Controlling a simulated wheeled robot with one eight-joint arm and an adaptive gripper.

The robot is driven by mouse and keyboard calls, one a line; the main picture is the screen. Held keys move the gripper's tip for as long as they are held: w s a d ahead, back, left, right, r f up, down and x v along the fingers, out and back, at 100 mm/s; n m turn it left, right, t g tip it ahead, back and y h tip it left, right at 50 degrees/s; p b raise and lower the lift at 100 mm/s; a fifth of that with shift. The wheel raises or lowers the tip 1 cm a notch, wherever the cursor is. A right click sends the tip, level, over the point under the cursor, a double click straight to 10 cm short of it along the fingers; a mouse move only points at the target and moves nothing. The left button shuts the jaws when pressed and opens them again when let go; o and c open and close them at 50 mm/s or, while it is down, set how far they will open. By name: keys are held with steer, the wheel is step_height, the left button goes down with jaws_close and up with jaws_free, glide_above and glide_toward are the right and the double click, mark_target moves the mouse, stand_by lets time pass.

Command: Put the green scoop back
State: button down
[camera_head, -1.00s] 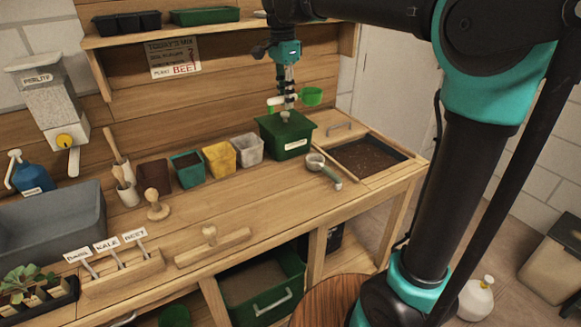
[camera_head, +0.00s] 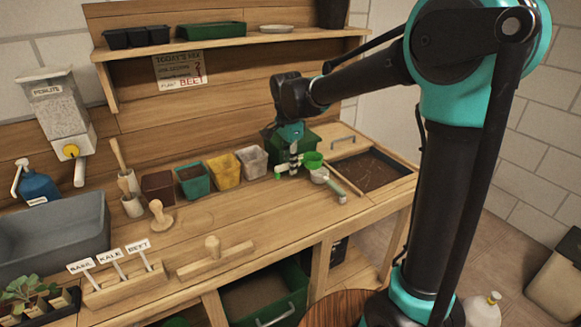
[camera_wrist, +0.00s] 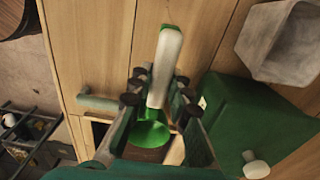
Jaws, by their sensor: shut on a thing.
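The green scoop has a round green bowl (camera_head: 313,159) and a pale handle with a green end. I cannot tell whether the scoop touches the bench. My arm hides part of the bin.
A metal scoop with a teal handle (camera_head: 336,191) lies close by. The soil well (camera_head: 368,172) is to the right. A whitish pot (camera_head: 252,161) and other pots stand left.

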steer(key=shift+f, duration=0.5)
steer(key=shift+f, duration=0.4)
steer(key=shift+f, duration=0.2)
steer(key=c, duration=1.4)
jaws_free()
steer(key=shift+c, duration=0.2)
steer(key=shift+r, duration=0.15)
step_height(320, 180, up, 13)
steer(key=shift+s+a, duration=0.15)
steer(key=shift+a, duration=0.05)
